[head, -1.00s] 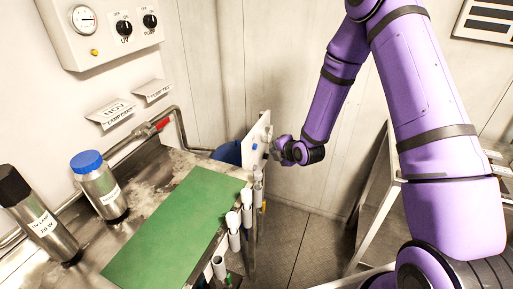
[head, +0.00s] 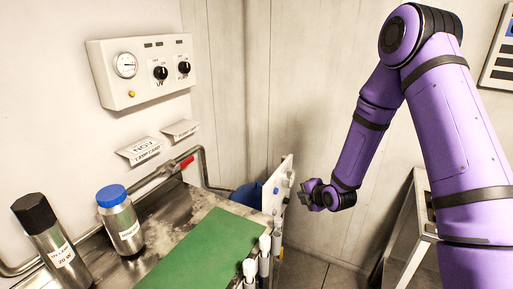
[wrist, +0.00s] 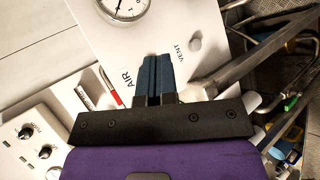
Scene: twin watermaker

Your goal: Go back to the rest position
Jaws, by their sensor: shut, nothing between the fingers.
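My gripper (head: 312,196) hangs at the end of my purple arm, right of the white panel (head: 284,180) at the bench's end, with a small gap in the head view. In the wrist view my gripper (wrist: 160,62) has its two dark blue fingers together with nothing between them. Beyond them is the white panel (wrist: 172,25) with a round gauge (wrist: 124,8), a label "AIR" and a label "VENT" beside a white knob (wrist: 194,44).
The bench holds a green mat (head: 205,252), a blue-capped bottle (head: 120,222) and a black-capped cylinder (head: 52,238). A control box (head: 142,72) is on the wall. A metal stand (head: 405,228) is at right. Floor shows between bench and stand.

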